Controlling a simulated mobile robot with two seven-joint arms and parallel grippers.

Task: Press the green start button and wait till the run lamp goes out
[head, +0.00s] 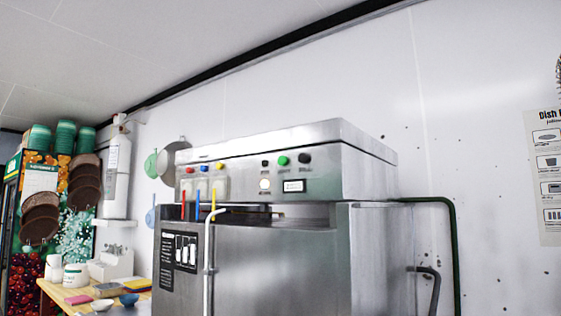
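The steel dish machine (270,262) stands in the middle of the head view, with its control panel along the upper front. The green start button (283,160) sits on the panel between two dark knobs or buttons. Below and left of it is a round pale lamp (265,184), which looks whitish; I cannot tell for sure whether it is lit or whether it is the run lamp. A small display (293,186) with unreadable digits is to its right. Neither of my grippers shows in this view.
A wooden table (48,290) with tubs, bowls and a sponge stands at the lower left. A white cylinder (117,175) hangs on the wall behind it. A dark green pipe (453,250) runs down right of the machine. A poster (548,180) hangs at the far right.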

